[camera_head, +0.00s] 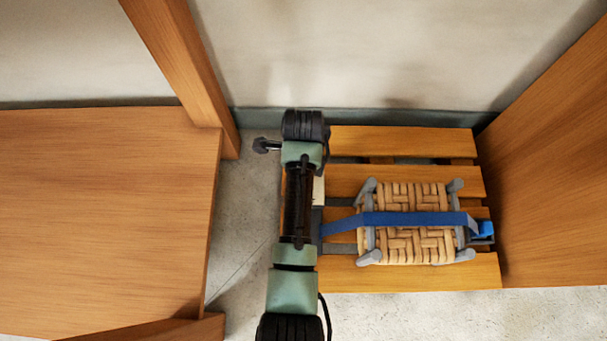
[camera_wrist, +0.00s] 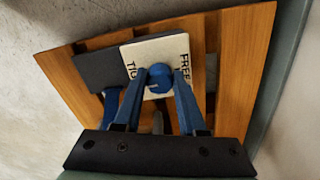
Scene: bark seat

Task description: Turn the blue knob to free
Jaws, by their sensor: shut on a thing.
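The blue knob (camera_wrist: 159,76) sits on a white plate (camera_wrist: 138,52) in the wrist view. The plate carries black lettering: "FREE" on its right side and a partly covered word starting "TI" on its left. My gripper (camera_wrist: 160,84) has its two blue fingers closed on the knob, one on each side. I cannot tell which word the knob points to. A sliver of the white plate shows beside my arm in the head view (camera_head: 318,190); my arm hides the knob there. A blue strap (camera_head: 400,219) crosses the woven seat (camera_head: 415,248).
The seat lies on a slatted wooden pallet (camera_head: 400,140). A tall wooden panel (camera_head: 550,150) stands at the right. A wooden table (camera_head: 100,220) and post (camera_head: 175,60) are at the left. Bare floor (camera_head: 245,210) lies between table and pallet.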

